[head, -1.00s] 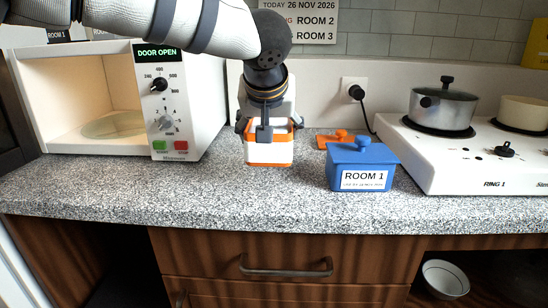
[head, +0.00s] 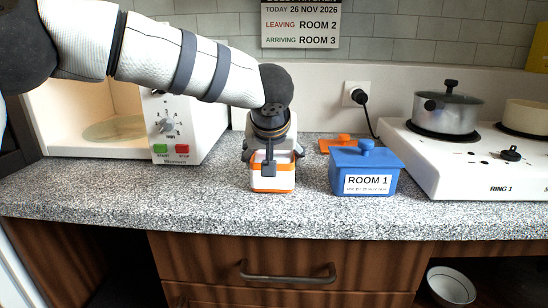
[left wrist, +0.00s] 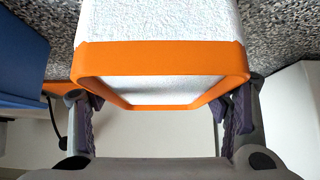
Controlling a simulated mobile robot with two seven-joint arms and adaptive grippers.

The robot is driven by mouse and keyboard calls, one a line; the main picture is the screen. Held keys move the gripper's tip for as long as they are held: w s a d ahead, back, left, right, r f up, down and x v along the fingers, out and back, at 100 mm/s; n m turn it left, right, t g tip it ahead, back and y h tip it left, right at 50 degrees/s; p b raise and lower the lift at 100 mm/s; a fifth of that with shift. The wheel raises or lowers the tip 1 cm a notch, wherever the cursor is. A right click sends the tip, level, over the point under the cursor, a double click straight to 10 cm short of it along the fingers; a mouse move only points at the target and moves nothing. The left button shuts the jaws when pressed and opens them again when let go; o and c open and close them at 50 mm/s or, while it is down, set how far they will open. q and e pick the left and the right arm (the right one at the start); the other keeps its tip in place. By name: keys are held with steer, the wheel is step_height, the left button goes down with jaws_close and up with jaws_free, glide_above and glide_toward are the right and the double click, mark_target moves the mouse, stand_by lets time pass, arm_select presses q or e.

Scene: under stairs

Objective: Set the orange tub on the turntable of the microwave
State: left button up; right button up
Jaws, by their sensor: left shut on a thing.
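The tub, white with an orange rim and base band (head: 272,183), is at the middle of the counter's front part. My left gripper (head: 272,158) is shut on it from behind and above. In the left wrist view the tub's orange rim (left wrist: 160,57) is between my two fingers (left wrist: 157,115). I cannot tell whether its base touches the counter. The microwave (head: 205,125) stands open at the left, with its pale round turntable (head: 115,128) bare inside. My left arm covers part of the microwave's front. My right gripper is not in view.
A blue lidded tub labelled ROOM 1 (head: 364,172) stands just right of the held tub. An orange lid (head: 333,144) lies behind it. A white hob (head: 470,165) with a pot (head: 447,113) is at the right. The counter (head: 130,190) before the microwave is clear.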

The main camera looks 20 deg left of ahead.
arm_select(q)
steer(key=o, duration=1.3)
steer(key=shift+f, duration=0.15)
steer(key=shift+c, duration=0.2)
steer(key=o, duration=0.4)
